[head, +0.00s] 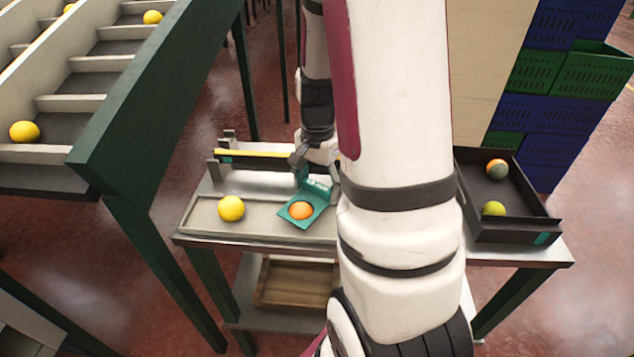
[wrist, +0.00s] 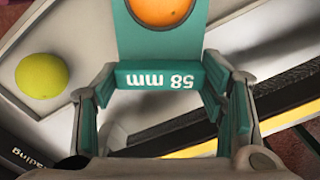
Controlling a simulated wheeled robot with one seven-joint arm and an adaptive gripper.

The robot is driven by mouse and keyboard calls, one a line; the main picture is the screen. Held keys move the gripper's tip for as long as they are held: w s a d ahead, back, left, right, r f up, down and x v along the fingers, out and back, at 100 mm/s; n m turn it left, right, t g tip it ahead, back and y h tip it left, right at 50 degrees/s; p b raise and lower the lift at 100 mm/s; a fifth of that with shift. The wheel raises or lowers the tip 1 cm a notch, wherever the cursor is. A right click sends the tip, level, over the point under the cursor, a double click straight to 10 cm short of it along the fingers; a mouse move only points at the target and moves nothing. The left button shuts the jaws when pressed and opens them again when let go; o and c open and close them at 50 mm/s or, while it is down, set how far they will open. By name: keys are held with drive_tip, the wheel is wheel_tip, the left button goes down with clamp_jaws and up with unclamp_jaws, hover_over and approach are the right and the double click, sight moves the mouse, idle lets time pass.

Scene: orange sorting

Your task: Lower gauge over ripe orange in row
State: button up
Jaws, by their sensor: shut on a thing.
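My gripper (head: 318,165) is shut on the green gauge (head: 318,191), gripping its upright handle. The handle reads "58 mm" in the wrist view (wrist: 158,78). The gauge's flat plate has a round hole, and a ripe orange (head: 301,210) shows in that hole in the head view. The orange also shows at the top edge of the wrist view (wrist: 165,8), partly cut off. I cannot tell how far the plate is down around it. A yellow fruit (head: 231,208) lies to the left in the same pale tray (head: 205,226), apart from the gauge.
A dark tray (head: 513,227) on the right of the table holds a greenish fruit (head: 493,208) and a mottled orange-green one (head: 497,169). A rack with a yellow bar (head: 253,153) stands behind the pale tray. A stepped conveyor (head: 80,97) rises at left.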

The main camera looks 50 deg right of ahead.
drive_tip(key=shift+f+b, duration=0.6)
drive_tip(key=shift+f, duration=0.45)
drive_tip(key=shift+r, duration=0.1)
idle(0.8)
drive_tip(key=shift+r+p, duration=2.65)
drive_tip(key=shift+r, duration=1.3)
